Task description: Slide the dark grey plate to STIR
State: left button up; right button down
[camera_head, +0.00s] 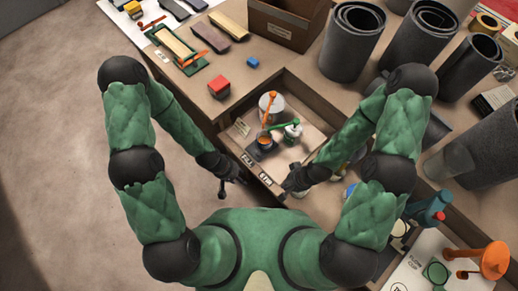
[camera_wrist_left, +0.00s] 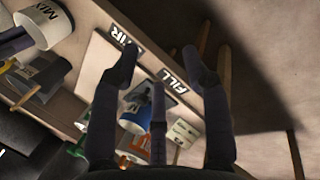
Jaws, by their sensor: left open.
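The dark grey plate (camera_head: 254,152) lies in the recessed tray at the bench's front, behind the FILL label (camera_head: 246,160) and left of the STIR label (camera_head: 265,179). An orange-rimmed cup (camera_head: 264,142) stands on or over it and hides part of it. My left gripper (camera_head: 222,187) hangs in front of the bench edge, left of the labels, apart from the plate. In the left wrist view its fingers (camera_wrist_left: 160,58) are spread and empty, with STIR (camera_wrist_left: 119,36) and FILL (camera_wrist_left: 173,82) behind them. My right gripper (camera_head: 288,186) is near the tray's front edge, right of STIR; its fingers are too small to read.
A white container (camera_head: 292,131) with a green handle and a pale pot (camera_head: 271,101) with an orange handle stand behind the plate. A red block (camera_head: 219,87) and blue block (camera_head: 253,62) lie on the bench. Grey rolls (camera_head: 352,45) stand at right.

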pick_arm(q)
jog(key=w+d+r+n+p, duration=0.2)
jog(key=w+n, duration=0.2)
jog(key=w, duration=0.4)
jog(key=n+g+p, duration=0.1)
jog(key=n+g, duration=0.1)
jog(key=n, duration=0.3)
send_near(258, 153)
jog(key=b+x, duration=0.1)
jog(key=x, duration=0.8)
jog(key=shift+s, duration=0.1)
